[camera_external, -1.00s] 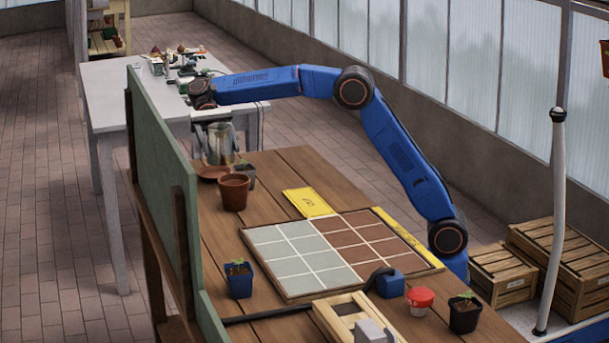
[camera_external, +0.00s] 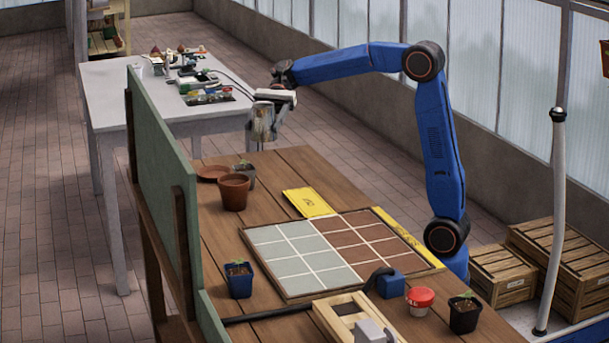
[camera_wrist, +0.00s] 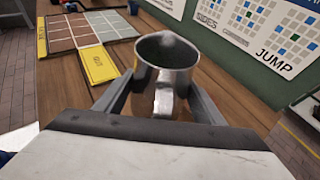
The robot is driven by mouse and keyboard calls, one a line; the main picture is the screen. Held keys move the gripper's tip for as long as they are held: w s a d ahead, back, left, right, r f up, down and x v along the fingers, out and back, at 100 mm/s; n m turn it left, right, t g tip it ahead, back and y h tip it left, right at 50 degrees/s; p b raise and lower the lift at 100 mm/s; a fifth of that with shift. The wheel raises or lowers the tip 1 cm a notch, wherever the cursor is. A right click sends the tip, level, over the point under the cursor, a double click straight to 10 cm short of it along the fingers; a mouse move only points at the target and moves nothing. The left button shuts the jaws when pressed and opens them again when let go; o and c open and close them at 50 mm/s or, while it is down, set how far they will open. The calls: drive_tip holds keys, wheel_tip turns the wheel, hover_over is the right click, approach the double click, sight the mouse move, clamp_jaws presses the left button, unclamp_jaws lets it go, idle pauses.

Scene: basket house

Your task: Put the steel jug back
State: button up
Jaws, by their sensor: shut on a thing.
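The steel jug (camera_external: 263,124) is in my gripper (camera_external: 268,108), held up in the air over the far end of the wooden table (camera_external: 290,170). In the wrist view the jug (camera_wrist: 165,75) has its open rim up, a little tilted, and its handle toward the camera. The fingers of my gripper (camera_wrist: 160,98) close on it from both sides. The jug looks empty from above, though its bottom is hidden. In the outside view the gripper partly covers the jug.
A terracotta pot (camera_external: 234,192), a saucer (camera_external: 213,173) and a small grey seedling pot (camera_external: 246,176) stand at the table's far left. A yellow card (camera_external: 308,203) lies beside the tiled board (camera_external: 300,262). A green panel (camera_external: 160,180) rises along the left edge. Bare wood lies right of the pots.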

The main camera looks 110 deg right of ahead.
drive_tip(key=s, duration=0.1)
drive_tip(key=s+m+t, duration=0.1)
drive_tip(key=s+h, duration=0.1)
drive_tip(key=shift+s+d+f+m, duration=0.3)
drive_tip(key=shift+s+d+f, duration=0.05)
drive_tip(key=shift+s+d, duration=0.05)
drive_tip(key=shift+f, duration=5.05)
drive_tip(key=shift+f, duration=0.15)
drive_tip(key=o, duration=1.3)
drive_tip(key=shift+s+d+r, duration=0.2)
drive_tip(key=shift+r, duration=0.05)
drive_tip(key=v, duration=1.1)
drive_tip(key=shift+s, duration=0.35)
